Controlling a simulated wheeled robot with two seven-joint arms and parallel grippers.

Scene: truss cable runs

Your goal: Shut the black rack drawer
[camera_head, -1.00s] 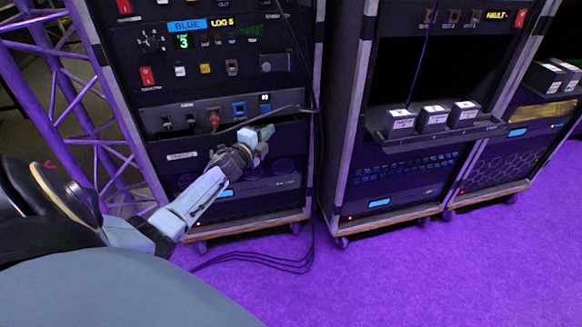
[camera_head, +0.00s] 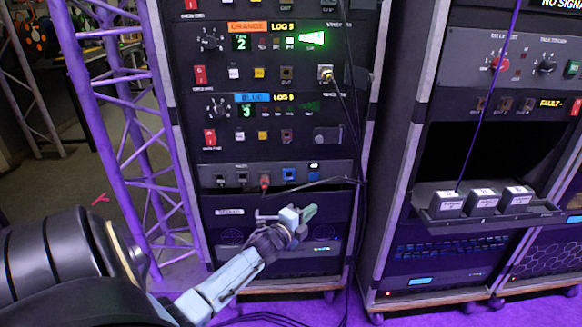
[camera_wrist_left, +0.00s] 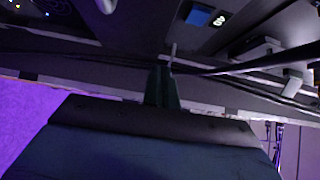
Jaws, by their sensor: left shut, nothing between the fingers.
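The black drawer front (camera_head: 225,228), with a pale label at its left, is in the left rack below the grey connector panel in the head view. I cannot tell how far it stands out. My left gripper (camera_head: 309,213), with greenish fingertips, is shut and empty in front of its upper right part and hides some of it. Contact cannot be told. In the left wrist view the dark fingers (camera_wrist_left: 163,84) are together, pointing at the dark rack. My right gripper is not in view.
The grey connector panel (camera_head: 330,175) has a dark cable in front of it, near my gripper. A purple truss (camera_head: 118,110) stands left of the rack. In the right rack, a shelf (camera_head: 490,208) bears three small boxes. Cables lie on the purple floor.

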